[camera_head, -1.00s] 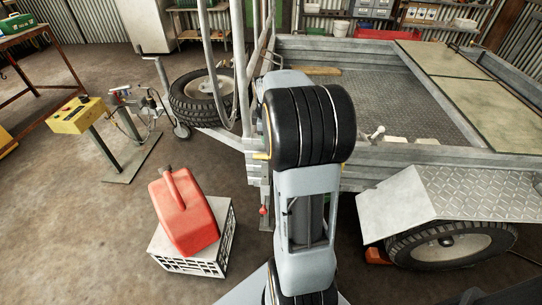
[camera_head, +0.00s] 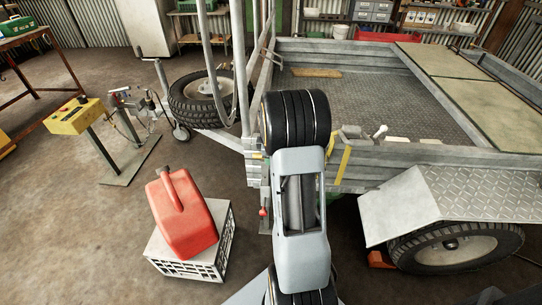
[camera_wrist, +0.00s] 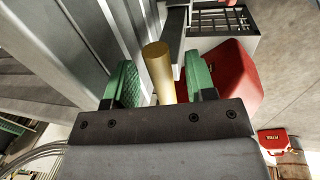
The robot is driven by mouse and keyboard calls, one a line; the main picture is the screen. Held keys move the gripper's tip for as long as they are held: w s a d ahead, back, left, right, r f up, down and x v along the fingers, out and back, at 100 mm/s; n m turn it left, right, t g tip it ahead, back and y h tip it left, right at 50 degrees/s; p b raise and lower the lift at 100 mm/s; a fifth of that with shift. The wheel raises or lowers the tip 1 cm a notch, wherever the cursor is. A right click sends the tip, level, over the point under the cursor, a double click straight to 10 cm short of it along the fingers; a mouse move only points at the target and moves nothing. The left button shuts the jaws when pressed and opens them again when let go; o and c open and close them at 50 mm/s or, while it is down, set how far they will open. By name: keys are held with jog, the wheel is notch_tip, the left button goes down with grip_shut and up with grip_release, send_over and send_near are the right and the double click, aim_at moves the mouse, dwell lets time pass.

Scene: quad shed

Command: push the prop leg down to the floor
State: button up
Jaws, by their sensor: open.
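In the wrist view, my gripper (camera_wrist: 165,92) has its two green fingers apart. A brass-coloured upright cylinder (camera_wrist: 160,70) stands between them, with its top rising past the fingertips; I cannot tell whether either finger touches it. A dark grey bar (camera_wrist: 175,35) lies just beyond it. In the head view, a narrow grey leg with a red knob (camera_head: 263,212), which looks like the prop leg, hangs at the trailer's near front corner, partly behind my arm. My arm hides the gripper's fingertips there, and I cannot tell how the cylinder joins the leg.
A red fuel can (camera_head: 181,212) sits on a white crate (camera_head: 190,262) left of my arm. The trailer (camera_head: 400,165) and its wheel (camera_head: 455,247) stand to the right. A yellow-topped stand (camera_head: 77,116) is at the left. Open floor lies between stand and crate.

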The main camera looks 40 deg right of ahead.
jog(key=shift+c, duration=0.2)
grip_shut()
dwell(0.4)
jog(key=shift+f, duration=0.15)
